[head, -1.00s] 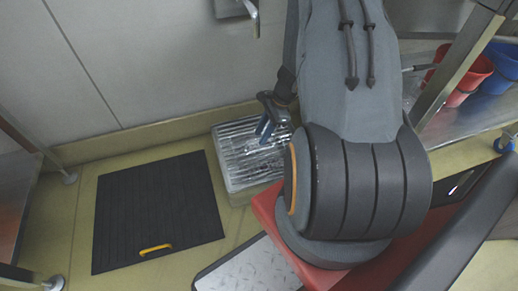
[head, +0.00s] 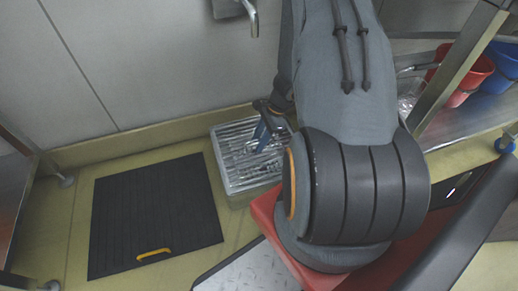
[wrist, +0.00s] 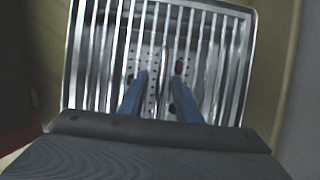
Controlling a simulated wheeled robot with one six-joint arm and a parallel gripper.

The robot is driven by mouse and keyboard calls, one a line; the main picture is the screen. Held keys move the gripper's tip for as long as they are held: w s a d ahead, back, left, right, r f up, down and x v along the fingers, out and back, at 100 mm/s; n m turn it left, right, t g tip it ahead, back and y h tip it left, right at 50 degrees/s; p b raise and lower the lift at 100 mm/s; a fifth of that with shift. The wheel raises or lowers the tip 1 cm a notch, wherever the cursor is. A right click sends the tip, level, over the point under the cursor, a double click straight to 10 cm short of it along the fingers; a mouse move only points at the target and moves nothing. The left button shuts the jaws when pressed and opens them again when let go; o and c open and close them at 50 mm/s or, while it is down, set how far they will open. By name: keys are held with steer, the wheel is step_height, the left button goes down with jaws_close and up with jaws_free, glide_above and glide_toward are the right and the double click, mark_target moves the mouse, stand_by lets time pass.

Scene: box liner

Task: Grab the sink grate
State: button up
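The sink grate (head: 236,136) is a shiny metal frame of parallel bars over a floor basin against the wall. In the wrist view the grate (wrist: 84,60) fills the upper middle, and a plate with round holes shows below its bars. My gripper (head: 262,138) is over the grate's right side, pointing down. Its two blue fingers are apart in the wrist view (wrist: 159,80), with bars and the holed plate visible between them. It holds nothing that I can see. Whether the tips touch the bars or reach between them, I cannot tell. My arm hides part of the area right of the grate.
A black floor mat (head: 155,215) with a yellow handle (head: 154,254) lies left of the basin. A faucet (head: 252,18) hangs on the wall above. Red (head: 470,75) and blue (head: 499,70) buckets stand on a metal shelf at right.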

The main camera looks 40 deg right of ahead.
jaws_close()
stand_by(1.5)
